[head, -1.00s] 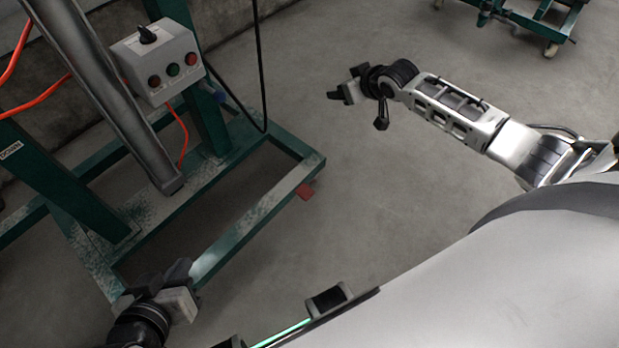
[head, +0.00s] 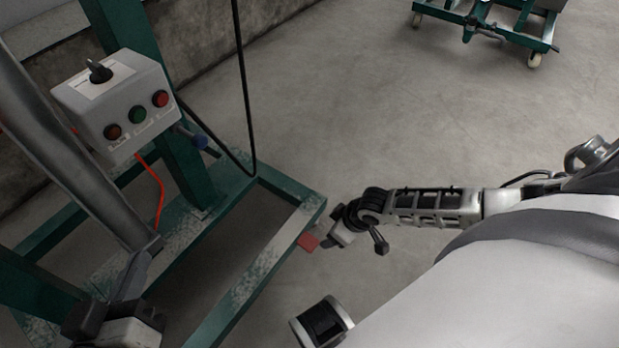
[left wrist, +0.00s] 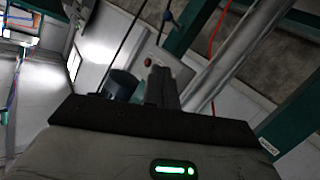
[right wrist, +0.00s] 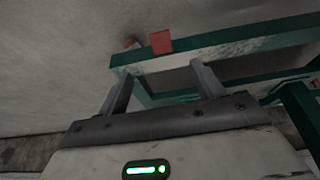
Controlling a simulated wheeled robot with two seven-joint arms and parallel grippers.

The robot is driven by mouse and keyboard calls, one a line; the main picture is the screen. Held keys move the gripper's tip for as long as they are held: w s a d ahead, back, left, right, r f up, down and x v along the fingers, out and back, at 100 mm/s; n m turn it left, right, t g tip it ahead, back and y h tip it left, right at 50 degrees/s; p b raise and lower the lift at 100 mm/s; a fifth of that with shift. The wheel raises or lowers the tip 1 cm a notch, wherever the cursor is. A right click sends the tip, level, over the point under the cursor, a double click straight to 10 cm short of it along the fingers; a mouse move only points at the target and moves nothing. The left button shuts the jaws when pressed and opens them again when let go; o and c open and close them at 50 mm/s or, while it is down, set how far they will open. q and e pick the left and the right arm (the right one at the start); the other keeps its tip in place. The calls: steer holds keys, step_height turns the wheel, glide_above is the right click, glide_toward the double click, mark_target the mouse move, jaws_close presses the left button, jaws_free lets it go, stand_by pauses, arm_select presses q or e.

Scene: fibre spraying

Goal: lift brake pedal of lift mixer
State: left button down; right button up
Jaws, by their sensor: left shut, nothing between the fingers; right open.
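The red brake pedal (head: 308,242) sticks out low at the near right corner of the lift mixer's green base frame (head: 262,262). In the right wrist view the pedal (right wrist: 161,42) shows ahead of the fingers, with a smaller reddish patch beside it. My right gripper (head: 332,240) is open and close beside the pedal, low near the floor. In its own view the right gripper (right wrist: 158,75) has its fingers apart with nothing between them; contact cannot be told. My left gripper (head: 132,278) is shut and empty, over the left part of the base frame.
A grey control box (head: 120,105) with a knob and red and green buttons is on the mixer's post. A slanted metal tube (head: 70,150) and a black hanging cable (head: 243,90) are near it. Another green wheeled frame (head: 490,28) stands far back. The floor between is clear.

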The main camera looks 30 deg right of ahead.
steer(key=f, duration=0.1)
steer(key=b, duration=0.5)
glide_toward(312, 244)
steer(key=b+x, duration=0.5)
steer(key=x, duration=0.2)
steer(key=shift+s+f, duration=0.1)
steer(key=shift+f, duration=0.1)
arm_select(q)
step_height(312, 244, up, 12)
steer(key=m+t+h, duration=0.5)
steer(key=m+h, duration=0.4)
steer(key=shift+w+d+r+m+t, duration=0.2)
steer(key=shift+w+m+t, duration=0.1)
steer(key=shift+m, duration=0.1)
arm_select(e)
steer(key=shift+f, duration=0.1)
